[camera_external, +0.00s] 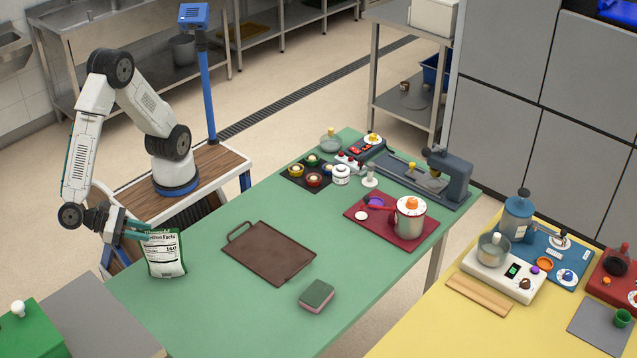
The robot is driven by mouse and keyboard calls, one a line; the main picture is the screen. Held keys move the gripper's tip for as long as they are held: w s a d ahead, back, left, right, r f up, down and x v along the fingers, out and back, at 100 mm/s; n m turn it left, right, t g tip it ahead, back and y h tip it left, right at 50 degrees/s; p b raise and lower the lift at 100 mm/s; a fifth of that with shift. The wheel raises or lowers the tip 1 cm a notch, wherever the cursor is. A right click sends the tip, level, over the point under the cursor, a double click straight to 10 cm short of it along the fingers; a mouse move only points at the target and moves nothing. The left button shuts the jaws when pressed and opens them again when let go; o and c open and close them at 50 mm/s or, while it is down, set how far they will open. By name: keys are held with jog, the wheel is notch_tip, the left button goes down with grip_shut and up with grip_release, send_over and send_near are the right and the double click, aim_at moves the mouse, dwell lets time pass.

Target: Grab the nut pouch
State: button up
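The nut pouch (166,256) is a white and green bag with a printed nutrition label facing the camera. It is upright at the near-left end of the green table (215,310). I cannot tell whether its bottom rests on the table. My gripper (142,231) reaches in from the left, with its teal fingers at the pouch's upper left edge. The fingers overlap the pouch in this view. The fingertips are small and partly hidden, so I cannot tell whether they are closed on it.
A brown tray (268,252) lies right of the pouch, with a green and pink sponge (317,295) nearer the camera. A red mat (380,222) with a pot (409,217) is farther right. The table front is clear. A green box (35,330) stands at lower left.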

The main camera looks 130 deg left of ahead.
aim_at(155, 234)
jog(key=x, duration=0.3)
jog(key=shift+a+f, duration=0.15)
jog(key=shift+a, duration=0.05)
grip_shut()
dwell(1.2)
